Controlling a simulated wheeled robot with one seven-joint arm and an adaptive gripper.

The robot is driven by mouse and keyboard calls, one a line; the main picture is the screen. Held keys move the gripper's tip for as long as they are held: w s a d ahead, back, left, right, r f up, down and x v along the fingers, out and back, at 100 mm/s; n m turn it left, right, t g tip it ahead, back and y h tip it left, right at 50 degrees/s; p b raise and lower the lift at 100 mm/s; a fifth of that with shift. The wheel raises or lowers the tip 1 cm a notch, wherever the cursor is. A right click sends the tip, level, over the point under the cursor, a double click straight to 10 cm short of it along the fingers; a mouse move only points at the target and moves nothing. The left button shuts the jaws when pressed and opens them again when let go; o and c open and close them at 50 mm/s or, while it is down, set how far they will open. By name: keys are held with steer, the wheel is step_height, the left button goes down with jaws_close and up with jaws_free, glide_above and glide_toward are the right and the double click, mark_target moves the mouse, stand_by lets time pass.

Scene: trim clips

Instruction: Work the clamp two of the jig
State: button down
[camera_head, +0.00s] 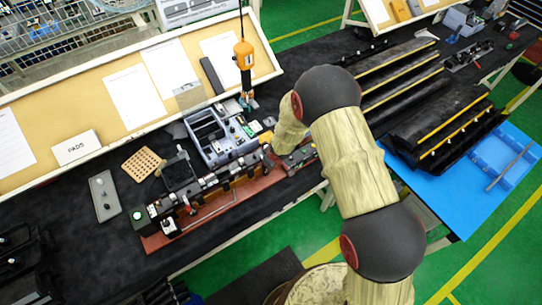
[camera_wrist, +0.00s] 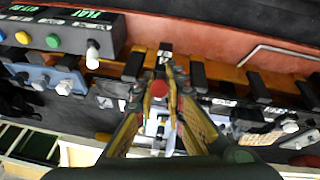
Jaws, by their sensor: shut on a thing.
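The jig (camera_head: 215,203) is a long red-brown base with a row of black clamps and fittings, lying along the front of the dark bench. In the wrist view its red-brown base (camera_wrist: 200,45) runs across the top, with several black clamp arms below it. My gripper (camera_wrist: 160,95) reaches in among these clamps, its two yellowish fingers closed around a clamp handle with a red tip (camera_wrist: 160,88). Which clamp number this is cannot be read. In the head view my arm comes down at the jig's right part and hides most of the gripper.
A control box with coloured buttons (camera_wrist: 65,38) stands at the upper left of the wrist view. Behind the jig are a grey tray of parts (camera_head: 213,143), a perforated tan block (camera_head: 143,164) and a hanging orange tool (camera_head: 244,55). A grey plate (camera_head: 104,196) lies left.

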steer(key=shift+w, duration=0.1)
stand_by(0.3)
steer(key=c, duration=1.9)
jaws_free()
steer(key=shift+o, duration=0.4)
steer(key=shift+v, duration=3.7)
steer(key=shift+a, duration=0.1)
